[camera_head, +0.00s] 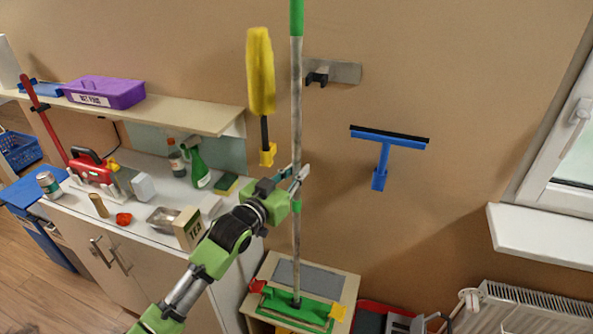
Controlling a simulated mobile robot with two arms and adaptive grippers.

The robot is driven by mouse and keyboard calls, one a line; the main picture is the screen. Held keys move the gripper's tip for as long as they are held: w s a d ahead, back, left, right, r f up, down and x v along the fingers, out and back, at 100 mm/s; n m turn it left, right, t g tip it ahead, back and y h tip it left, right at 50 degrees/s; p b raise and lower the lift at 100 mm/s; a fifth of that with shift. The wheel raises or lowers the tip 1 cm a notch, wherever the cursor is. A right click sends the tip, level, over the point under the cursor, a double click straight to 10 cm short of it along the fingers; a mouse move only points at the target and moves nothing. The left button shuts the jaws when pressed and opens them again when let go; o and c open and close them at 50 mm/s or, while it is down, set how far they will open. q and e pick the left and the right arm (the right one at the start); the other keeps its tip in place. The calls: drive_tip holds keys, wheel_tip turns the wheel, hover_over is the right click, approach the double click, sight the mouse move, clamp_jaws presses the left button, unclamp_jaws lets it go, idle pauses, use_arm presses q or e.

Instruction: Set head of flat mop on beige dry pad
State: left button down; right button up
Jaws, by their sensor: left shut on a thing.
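The flat mop's long pole (296,110) stands nearly upright, silver with green parts. Its green head (302,308), with a red tab at the left and a yellow tab at the right, is at the bottom, over the front part of a beige-topped stand (344,287). I cannot tell whether the head touches what is under it. A grey pad (310,277) lies behind the head. No separate beige pad can be made out; the head may hide it. My left gripper (298,186) is shut on the pole. My right gripper is not in view.
A counter (140,218) with bottles, a tea box (188,229) and other items stands left of the pole. A yellow duster (260,75) and blue squeegee (389,143) hang on the wall. A radiator (520,308) and windowsill (540,232) are at the right.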

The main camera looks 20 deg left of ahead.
use_arm(q)
drive_tip(key=shift+f+b, duration=0.65)
drive_tip(key=shift+f, duration=0.45)
idle(0.8)
